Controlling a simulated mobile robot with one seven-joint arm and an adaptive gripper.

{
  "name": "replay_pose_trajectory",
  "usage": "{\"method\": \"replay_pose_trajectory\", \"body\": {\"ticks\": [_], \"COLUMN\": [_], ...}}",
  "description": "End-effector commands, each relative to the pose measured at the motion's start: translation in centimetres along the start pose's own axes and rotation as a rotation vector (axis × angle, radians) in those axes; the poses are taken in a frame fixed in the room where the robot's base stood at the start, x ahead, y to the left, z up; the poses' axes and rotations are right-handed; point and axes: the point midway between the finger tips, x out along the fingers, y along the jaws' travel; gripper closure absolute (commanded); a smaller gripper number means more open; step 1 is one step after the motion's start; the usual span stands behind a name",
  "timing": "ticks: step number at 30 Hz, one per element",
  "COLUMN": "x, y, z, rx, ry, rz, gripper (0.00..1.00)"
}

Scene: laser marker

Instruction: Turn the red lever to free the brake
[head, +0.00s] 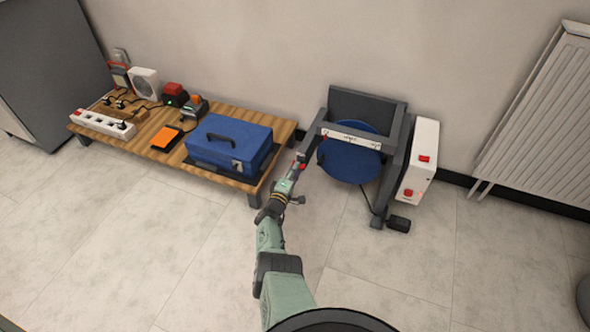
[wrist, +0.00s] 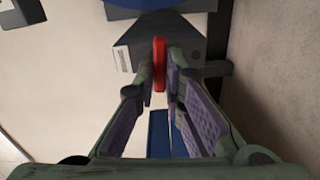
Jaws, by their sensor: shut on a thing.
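The red lever (wrist: 160,62) shows in the wrist view as a short upright bar between my fingertips, in front of a dark grey block (wrist: 128,56) with a pale label. My gripper (wrist: 160,85) is shut on the lever from both sides. In the head view, my gripper (head: 297,168) is at the left side of the grey machine frame (head: 398,135), which holds a blue disc (head: 348,167). Only a small bit of red shows there by my fingertips, so the lever's angle is hard to tell.
A white box (head: 419,150) with red switches stands right of the frame, and a black pedal (head: 398,223) lies on the floor. A low wooden table (head: 230,113) at left carries a blue toolbox (head: 225,145) and several tools. A radiator (head: 540,110) is far right. The front floor is clear.

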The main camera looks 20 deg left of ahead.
Motion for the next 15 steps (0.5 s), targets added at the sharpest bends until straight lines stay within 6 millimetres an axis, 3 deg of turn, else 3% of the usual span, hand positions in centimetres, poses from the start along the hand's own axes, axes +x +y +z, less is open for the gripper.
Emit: {"method": "replay_pose_trajectory", "body": {"ticks": [15], "x": [0.06], "y": [-0.01], "z": [0.08], "rx": [-0.108], "ry": [-0.002], "rz": [0.000], "gripper": [1.00]}}
